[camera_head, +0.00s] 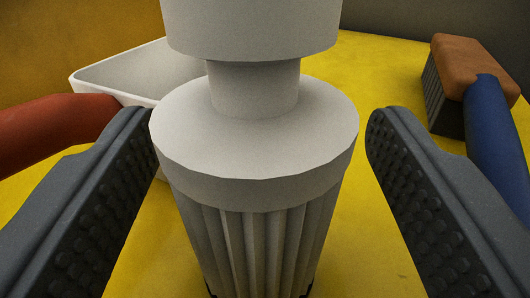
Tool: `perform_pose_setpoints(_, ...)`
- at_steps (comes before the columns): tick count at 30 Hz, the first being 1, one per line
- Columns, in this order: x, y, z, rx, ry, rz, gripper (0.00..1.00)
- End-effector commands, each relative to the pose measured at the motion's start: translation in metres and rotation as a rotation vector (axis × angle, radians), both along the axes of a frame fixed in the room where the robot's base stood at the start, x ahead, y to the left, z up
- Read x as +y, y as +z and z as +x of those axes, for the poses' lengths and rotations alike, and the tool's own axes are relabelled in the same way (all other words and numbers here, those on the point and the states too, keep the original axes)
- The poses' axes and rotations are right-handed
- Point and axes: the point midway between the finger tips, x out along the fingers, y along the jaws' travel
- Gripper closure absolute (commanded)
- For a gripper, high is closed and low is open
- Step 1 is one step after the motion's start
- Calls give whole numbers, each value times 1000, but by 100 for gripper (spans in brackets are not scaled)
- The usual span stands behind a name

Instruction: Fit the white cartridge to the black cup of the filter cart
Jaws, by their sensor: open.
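The white cartridge (255,135) stands upright in the centre of the view. It has a wide cap on top, a narrower neck, a broad shoulder and a ribbed body below. My gripper (260,113) is open, with one dark studded jaw on each side of the cartridge. The left jaw's tip overlaps the shoulder's edge in the picture; contact cannot be told. A gap shows between the shoulder and the right jaw. Small dark bits show by the cartridge's foot at the bottom edge; I cannot tell whether they belong to the black cup.
A white open tray (112,85) stands behind on the left on the yellow surface (370,70). A red tube-like part (50,122) enters from the left. A blue one (497,140) is at right, by a dark block with a brown top (472,65).

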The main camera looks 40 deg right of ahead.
Motion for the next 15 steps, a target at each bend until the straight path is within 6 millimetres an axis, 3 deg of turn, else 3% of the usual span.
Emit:
perform_pose_setpoints(3,0,0,0,0,0,0,35)
perform_pose_setpoints(9,0,0,0,1,0,1,85)
perform_pose_setpoints(15,0,0,0,1,0,1,85)
